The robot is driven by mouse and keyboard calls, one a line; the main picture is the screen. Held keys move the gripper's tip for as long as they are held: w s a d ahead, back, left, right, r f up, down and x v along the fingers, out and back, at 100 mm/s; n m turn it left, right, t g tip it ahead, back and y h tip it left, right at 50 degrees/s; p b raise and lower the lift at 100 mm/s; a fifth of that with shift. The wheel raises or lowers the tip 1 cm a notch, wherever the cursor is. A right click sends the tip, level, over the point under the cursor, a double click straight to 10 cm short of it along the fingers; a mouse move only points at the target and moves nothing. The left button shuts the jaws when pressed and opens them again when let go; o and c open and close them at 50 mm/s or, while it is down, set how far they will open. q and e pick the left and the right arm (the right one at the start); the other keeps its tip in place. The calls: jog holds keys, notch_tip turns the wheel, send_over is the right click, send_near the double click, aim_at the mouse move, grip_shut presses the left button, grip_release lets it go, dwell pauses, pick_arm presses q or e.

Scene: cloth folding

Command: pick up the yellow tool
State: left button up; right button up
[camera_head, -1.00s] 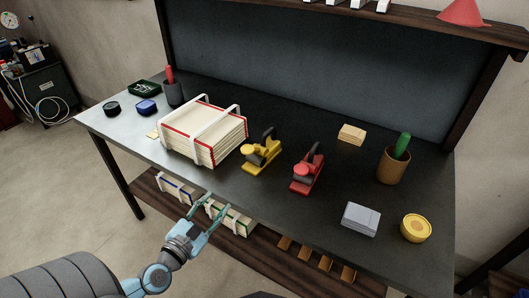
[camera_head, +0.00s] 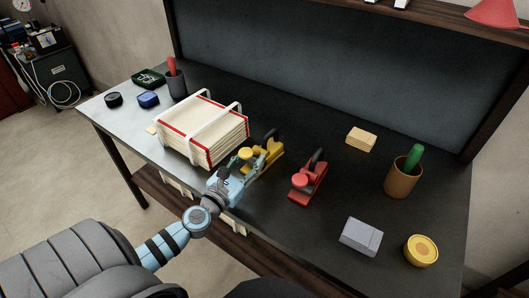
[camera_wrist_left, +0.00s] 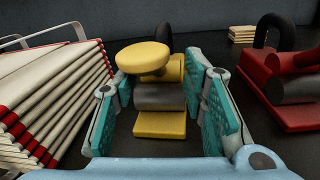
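The yellow tool (camera_head: 272,160), a hand plane with a round front knob and a dark rear handle, stands on the dark table between the stack of boards and a red plane. My left gripper (camera_head: 251,168) is at its near end. In the left wrist view, the yellow tool (camera_wrist_left: 160,100) sits between the two teal finger pads of the left gripper (camera_wrist_left: 168,108). The fingers are open, with a visible gap on both sides of the tool. My right gripper is in neither view.
The strapped stack of red-edged boards (camera_head: 203,131) stands close on the left of the gripper. The red plane (camera_head: 307,180) is on the right. A grey block (camera_head: 361,237), a yellow tin (camera_head: 421,250) and a brown cup (camera_head: 402,180) stand further right.

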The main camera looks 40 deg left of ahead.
aim_at(263, 143)
pick_arm(q)
jog(key=w, duration=0.3)
jog(key=w+p, duration=0.1)
jog(key=w, duration=0.1)
jog(key=shift+w+a+r, duration=0.1)
jog(key=shift+a+r, duration=0.05)
jog(key=shift+r, duration=0.25)
jog(key=shift+w+f, duration=0.1)
jog(key=shift+w, duration=0.1)
jog(key=shift+s, duration=0.1)
grip_shut()
